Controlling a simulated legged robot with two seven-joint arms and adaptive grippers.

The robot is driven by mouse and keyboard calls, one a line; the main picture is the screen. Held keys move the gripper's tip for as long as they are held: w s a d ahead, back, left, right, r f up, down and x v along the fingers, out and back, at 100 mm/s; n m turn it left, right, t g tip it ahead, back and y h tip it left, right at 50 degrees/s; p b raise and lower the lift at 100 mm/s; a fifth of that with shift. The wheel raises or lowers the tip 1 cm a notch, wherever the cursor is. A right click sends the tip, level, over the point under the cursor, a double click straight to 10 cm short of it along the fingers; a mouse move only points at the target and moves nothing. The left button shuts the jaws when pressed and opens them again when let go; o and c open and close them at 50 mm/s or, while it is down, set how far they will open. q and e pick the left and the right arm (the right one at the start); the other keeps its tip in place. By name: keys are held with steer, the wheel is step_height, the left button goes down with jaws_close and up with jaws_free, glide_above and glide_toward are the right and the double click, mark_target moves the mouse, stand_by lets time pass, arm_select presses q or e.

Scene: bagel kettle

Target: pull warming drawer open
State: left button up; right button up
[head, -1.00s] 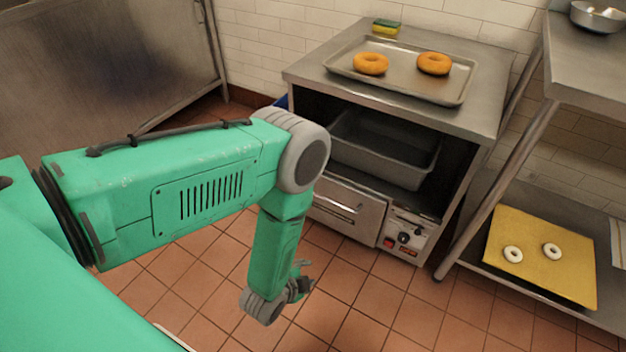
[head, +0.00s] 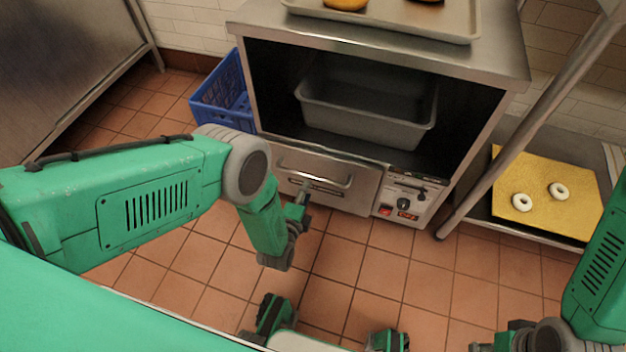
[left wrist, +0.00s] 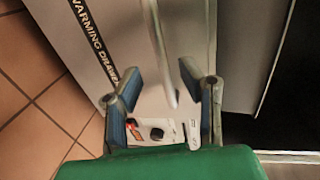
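The warming drawer (head: 352,198) is the metal front low in the steel cabinet, flush with the control panel beside it. Its bar handle (head: 325,180) runs across the front. My left gripper (head: 302,200) is in front of the drawer, near the label under the handle. In the left wrist view the left gripper (left wrist: 160,76) is open. The handle (left wrist: 158,45) shows between its blue-padded fingers, and I see no finger shut on it. My right gripper (head: 497,343) shows only partly at the bottom right edge, its fingers unclear.
A control panel (head: 404,200) with a knob sits right of the drawer. A grey tub (head: 368,118) stands in the open bay above. A blue crate (head: 225,100) is left of the cabinet. A shelf leg (head: 520,135) stands at right.

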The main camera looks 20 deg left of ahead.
mark_target(313, 176)
arm_select(q)
steer(key=b+x, duration=0.2)
steer(key=x, duration=0.4)
steer(key=shift+w+d, duration=0.2)
steer(key=shift+w, duration=0.05)
steer(key=shift+a, duration=0.25)
steer(key=shift+a+f, duration=0.1)
steer(key=shift+a, duration=0.1)
jaws_close()
steer(key=shift+s+d, duration=0.1)
